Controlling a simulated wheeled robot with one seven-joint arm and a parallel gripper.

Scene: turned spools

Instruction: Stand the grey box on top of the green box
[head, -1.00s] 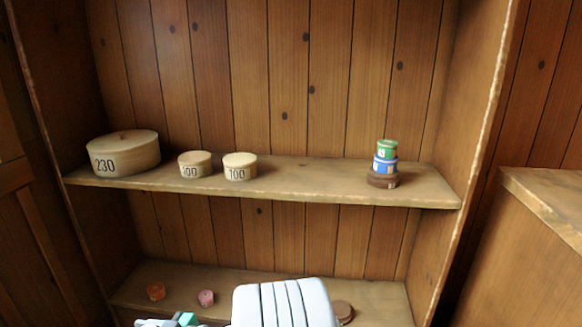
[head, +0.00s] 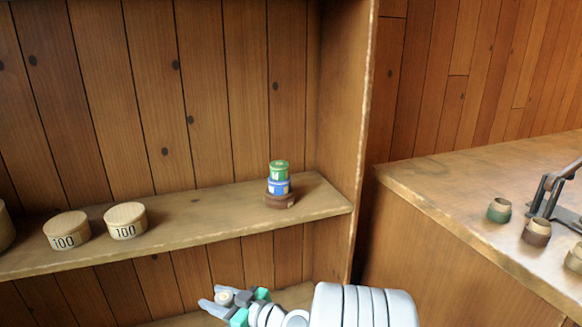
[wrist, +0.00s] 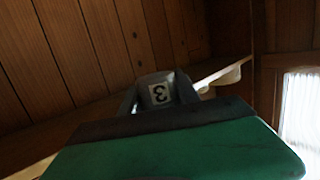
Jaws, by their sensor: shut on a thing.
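The green box (head: 279,169) is a small round box with a pale mark. It tops a stack on the right end of the shelf, upright on a blue box (head: 278,187), which stands on a brown one (head: 279,201). My gripper (head: 217,298) is low in the head view, in front of the shelf and below and left of the stack. It is shut on the grey box (head: 224,298), small there and partly hidden by the fingers. In the wrist view the grey box (wrist: 150,92) shows an upside-down "3" label beyond a green finger pad.
Two pale round boxes marked 100, one left (head: 67,231) and one right (head: 126,221), stand left on the shelf (head: 190,212). The shelf is clear between them and the stack. The cabinet's side wall rises right of the stack. A counter (head: 450,175) with small pots is at right.

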